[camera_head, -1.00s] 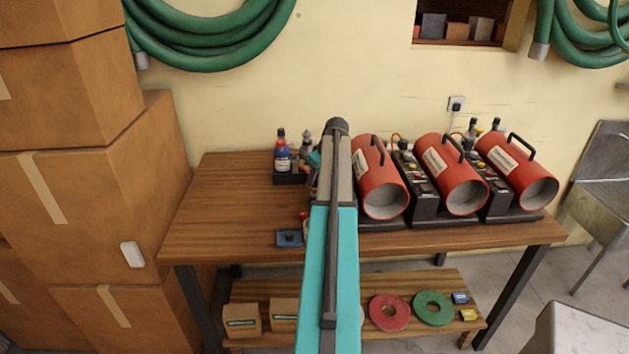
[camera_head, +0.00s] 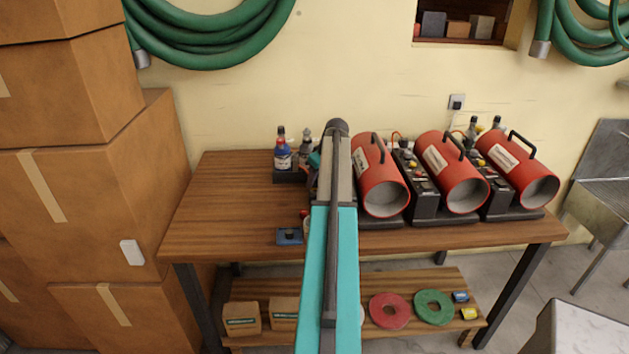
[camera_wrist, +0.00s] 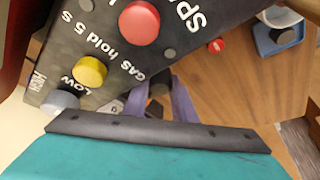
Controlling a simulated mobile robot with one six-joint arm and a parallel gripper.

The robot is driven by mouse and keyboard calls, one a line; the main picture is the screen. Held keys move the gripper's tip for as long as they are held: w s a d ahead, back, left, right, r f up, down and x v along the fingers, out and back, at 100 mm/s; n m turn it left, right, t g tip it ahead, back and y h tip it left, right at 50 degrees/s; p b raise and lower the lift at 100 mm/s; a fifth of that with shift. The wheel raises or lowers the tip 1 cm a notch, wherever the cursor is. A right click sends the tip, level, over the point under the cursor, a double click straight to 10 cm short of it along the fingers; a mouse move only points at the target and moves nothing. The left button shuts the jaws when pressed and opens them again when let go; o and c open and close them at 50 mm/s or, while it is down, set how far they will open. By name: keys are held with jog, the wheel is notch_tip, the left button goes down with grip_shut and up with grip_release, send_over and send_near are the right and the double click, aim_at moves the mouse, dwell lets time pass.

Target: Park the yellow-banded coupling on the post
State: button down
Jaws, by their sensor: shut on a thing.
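My gripper (camera_wrist: 168,98) shows in the wrist view as two purple fingers beyond the black edge of its teal body. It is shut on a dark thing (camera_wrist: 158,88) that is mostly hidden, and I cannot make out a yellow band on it. In the head view my arm hides the fingers and what they hold. A blue block with a dark round piece (camera_head: 290,237) sits at the table's front left, and it also shows in the wrist view (camera_wrist: 283,36), apart from my fingers. I cannot tell whether it is the post.
A dark control panel (camera_wrist: 95,50) with red and yellow buttons lies close to my fingers. Several red heaters (camera_head: 382,180) line the right of the wooden table (camera_head: 215,215). Bottles (camera_head: 282,155) stand in a dark tray at the back. The table's left side is clear.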

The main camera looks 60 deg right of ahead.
jog(key=shift+f, duration=0.25)
jog(key=shift+r, duration=0.75)
dwell(0.3)
jog(key=shift+f+b, duration=0.5)
jog(key=shift+f, duration=0.25)
dwell(6.0)
